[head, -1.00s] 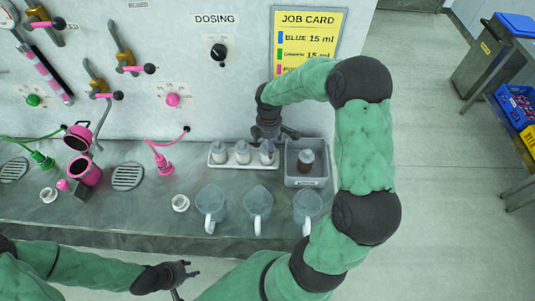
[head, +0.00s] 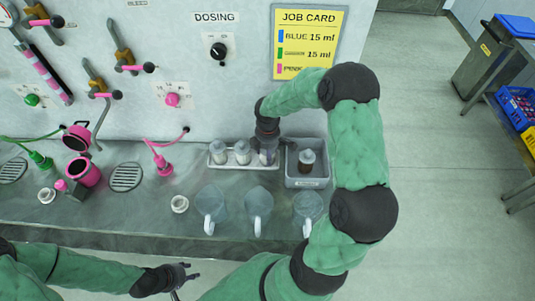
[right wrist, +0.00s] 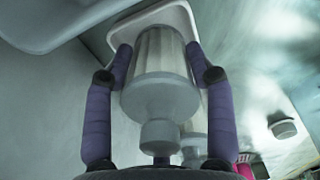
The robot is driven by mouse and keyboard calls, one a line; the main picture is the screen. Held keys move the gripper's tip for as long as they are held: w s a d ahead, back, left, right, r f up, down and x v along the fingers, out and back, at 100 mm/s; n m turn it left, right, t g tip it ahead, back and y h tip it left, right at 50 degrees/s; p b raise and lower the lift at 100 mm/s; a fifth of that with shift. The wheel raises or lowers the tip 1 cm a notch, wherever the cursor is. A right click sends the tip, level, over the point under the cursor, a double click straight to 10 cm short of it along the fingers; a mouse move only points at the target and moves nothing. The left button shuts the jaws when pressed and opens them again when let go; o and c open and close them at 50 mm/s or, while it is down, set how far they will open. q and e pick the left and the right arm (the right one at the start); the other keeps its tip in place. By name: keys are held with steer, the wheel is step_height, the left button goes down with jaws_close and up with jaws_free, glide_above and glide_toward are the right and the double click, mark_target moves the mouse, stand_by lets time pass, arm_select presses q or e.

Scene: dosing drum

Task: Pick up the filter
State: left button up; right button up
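A white rack (head: 216,163) on the bench holds several pale, capped filters in a row. The rightmost filter (head: 267,158) is under my right gripper (head: 270,147) and partly hidden by it. In the right wrist view, this filter (right wrist: 160,95) stands between the two purple fingers of the right gripper (right wrist: 160,62). The fingers are open on either side of its body, very close to it; contact is not clear. The left filter (head: 219,152) and the middle filter (head: 243,152) stand uncovered. My left gripper (head: 185,280) is open and empty in front of the bench.
Pink and green nozzles are further left; a job card (head: 308,45) hangs behind.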

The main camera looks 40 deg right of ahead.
stand_by(0.3)
steer(key=shift+r, duration=0.55)
step_height(320, 180, up, 2)
steer(key=shift+r+p, duration=0.15)
steer(key=shift+p, duration=0.3)
steer(key=s+a+r+p, duration=0.1)
steer(key=s+a+r, duration=0.2)
steer(key=a+r, duration=0.6)
steer(key=shift+s+a+r+p, duration=0.3)
steer(key=shift+s+a+p, duration=0.1)
steer(key=shift+a, duration=1.85)
